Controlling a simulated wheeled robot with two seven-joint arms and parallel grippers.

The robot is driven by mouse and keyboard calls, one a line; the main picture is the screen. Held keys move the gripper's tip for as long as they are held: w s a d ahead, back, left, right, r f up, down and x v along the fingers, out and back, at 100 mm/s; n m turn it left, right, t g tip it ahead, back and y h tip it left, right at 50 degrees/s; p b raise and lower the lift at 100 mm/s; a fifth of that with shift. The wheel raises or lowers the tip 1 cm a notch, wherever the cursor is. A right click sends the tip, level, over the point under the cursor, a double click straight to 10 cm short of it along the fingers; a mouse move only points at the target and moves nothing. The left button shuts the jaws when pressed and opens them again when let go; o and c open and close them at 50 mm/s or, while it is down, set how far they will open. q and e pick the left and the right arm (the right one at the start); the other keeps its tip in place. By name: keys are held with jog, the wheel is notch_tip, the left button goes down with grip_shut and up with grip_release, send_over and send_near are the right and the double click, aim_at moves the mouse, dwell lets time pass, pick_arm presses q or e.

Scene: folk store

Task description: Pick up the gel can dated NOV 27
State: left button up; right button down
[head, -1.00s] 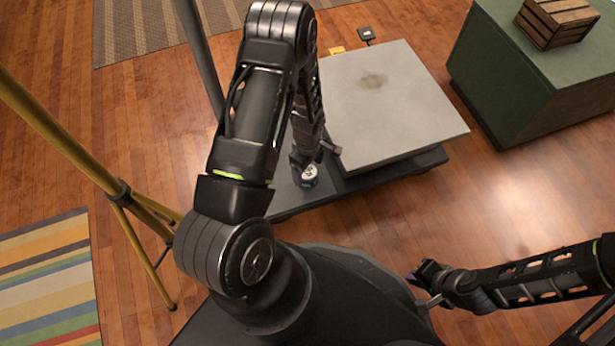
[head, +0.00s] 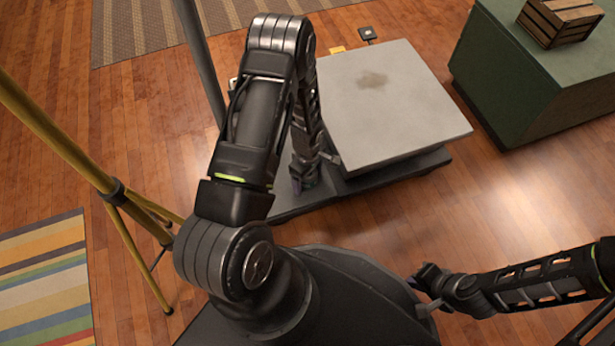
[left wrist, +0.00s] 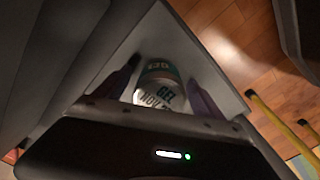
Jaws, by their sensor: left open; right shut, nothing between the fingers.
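A small can (left wrist: 158,82) with a white and dark teal label shows in the left wrist view. Its label reads "GEL" and "NOV 2", with the rest of the date hidden by my gripper's body. My left gripper (left wrist: 163,78) is open, with one purple-padded finger on each side of the can; I cannot tell whether they touch it. In the head view my left gripper (head: 303,184) is low over the dark base of the grey platform and hides the can. My right gripper (head: 424,290) is shut and empty, off at the lower right.
The raised grey plate (head: 390,110) of the platform stands right beside my left gripper. A yellow tripod (head: 120,195) and a grey pole (head: 203,60) stand to the left. A green block (head: 530,75) with a wooden crate (head: 557,22) is at the upper right.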

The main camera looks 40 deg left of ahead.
dwell(0.3)
pick_arm(q)
jog(key=c, duration=1.6)
notch_tip(320, 180, up, 10)
jog(key=p, duration=0.4)
